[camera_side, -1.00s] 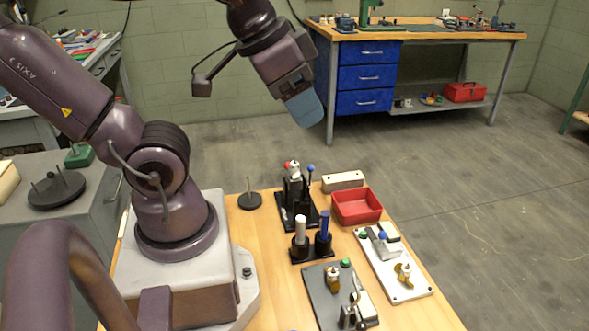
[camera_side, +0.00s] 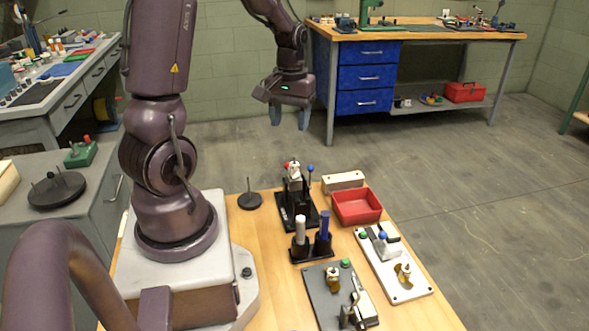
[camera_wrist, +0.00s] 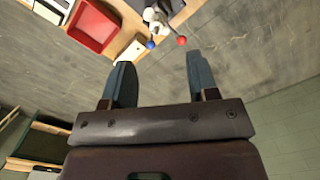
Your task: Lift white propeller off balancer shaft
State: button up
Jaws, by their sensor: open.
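A small white part, which looks like the white propeller (camera_side: 294,172), sits at the top of a black stand, apparently the balancer (camera_side: 297,205), on the wooden table. The stand carries a red knob (camera_side: 286,165) and a blue knob (camera_side: 310,168). The shaft cannot be made out. In the wrist view the white part (camera_wrist: 154,17) shows at the top edge, beyond the fingertips. My gripper (camera_side: 290,118) is open and empty, high above and behind the stand, apart from it; its two blue-grey fingers also show in the wrist view (camera_wrist: 158,62).
A red tray (camera_side: 357,220) and a pale block (camera_side: 343,180) stand right of the balancer. In front are a holder with white and blue posts (camera_side: 312,252), a grey fixture plate (camera_side: 318,300) and a white fixture plate (camera_side: 412,290). A dark round base (camera_side: 249,201) stands left.

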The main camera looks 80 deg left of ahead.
jog(key=w+a, duration=0.1)
send_over(295, 174)
jog(key=a, duration=0.2)
jog(key=shift+n, duration=0.4)
jog(key=f, duration=0.6)
jog(key=shift+d+f, duration=0.2)
jog(key=shift+d, duration=0.05)
jog(key=shift+d+f, duration=0.15)
jog(key=shift+f, duration=1.4)
jog(key=shift+d+f, duration=0.1)
jog(key=shift+f, duration=1.45)
jog(key=c, duration=1)
